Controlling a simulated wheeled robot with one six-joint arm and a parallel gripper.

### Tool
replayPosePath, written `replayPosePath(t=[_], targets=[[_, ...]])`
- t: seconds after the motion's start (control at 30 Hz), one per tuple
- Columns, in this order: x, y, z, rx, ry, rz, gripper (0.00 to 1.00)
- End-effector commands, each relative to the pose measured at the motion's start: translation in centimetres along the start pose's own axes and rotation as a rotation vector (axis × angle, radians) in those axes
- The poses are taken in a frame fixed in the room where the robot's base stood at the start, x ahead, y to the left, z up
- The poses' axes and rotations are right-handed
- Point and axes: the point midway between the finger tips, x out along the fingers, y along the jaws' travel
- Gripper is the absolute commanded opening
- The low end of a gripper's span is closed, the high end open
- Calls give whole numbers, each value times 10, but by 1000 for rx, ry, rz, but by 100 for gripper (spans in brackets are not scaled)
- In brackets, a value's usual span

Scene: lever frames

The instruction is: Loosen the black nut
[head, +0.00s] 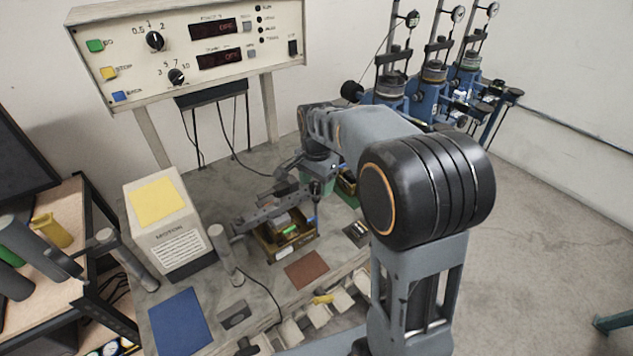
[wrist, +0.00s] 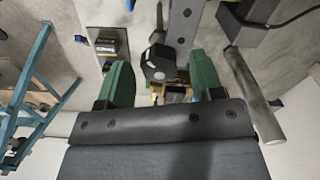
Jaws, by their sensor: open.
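In the wrist view, a dark, faceted black piece that looks like the black nut (wrist: 157,64) shows between the two green fingers of my gripper (wrist: 160,74). The gripper is open, with a visible gap between each finger and the black piece. I cannot tell how far it lies beyond the fingertips. A grey bar (wrist: 184,28) runs up beside it. In the head view, my gripper (head: 317,178) is over the bench, right of a grey lever frame (head: 268,212). I cannot make out the nut there.
A brown tray (head: 268,250) with small parts sits under the lever frame. A white box with a yellow top (head: 158,202) stands to the left. A brown mat (head: 307,269) and a blue mat (head: 178,322) lie flat at the front. A control panel (head: 190,50) stands behind.

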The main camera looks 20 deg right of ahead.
Motion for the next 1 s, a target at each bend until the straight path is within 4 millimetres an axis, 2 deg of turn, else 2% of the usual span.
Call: replayPosePath(t=[0.37,0.87,1.0], targets=[[4,0,0,0,0,-1,61],[3,0,0,0,1,-1,13],[3,0,0,-4,1,-1,11]])
